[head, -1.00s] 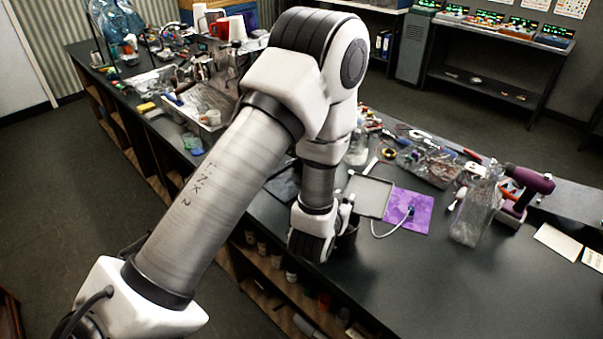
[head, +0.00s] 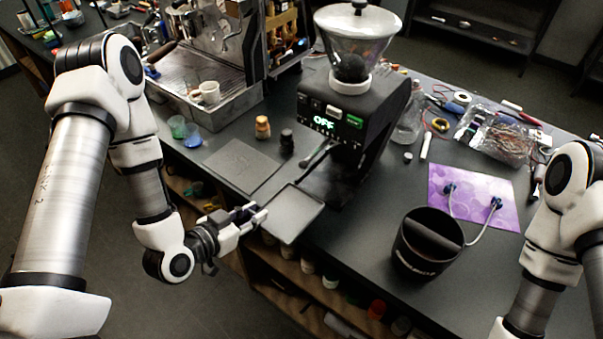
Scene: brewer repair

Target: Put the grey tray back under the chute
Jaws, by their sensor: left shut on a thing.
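The grey tray (head: 292,214) is a shallow square with a raised rim. My left gripper (head: 258,214) is shut on its left edge and holds it near the front edge of the bench. The black grinder (head: 352,118) with a clear hopper stands behind and to the right of the tray. Its display reads OFF. The chute is not clearly visible; a dark spout-like part (head: 318,154) sticks out at the grinder's left side, above and behind the tray. My right arm enters at the right edge, and its gripper is out of frame.
A flat dark mat (head: 242,166) lies left of the tray. Two small jars stand behind it, near the espresso machine (head: 205,75). Bench is clear between grinder and bin.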

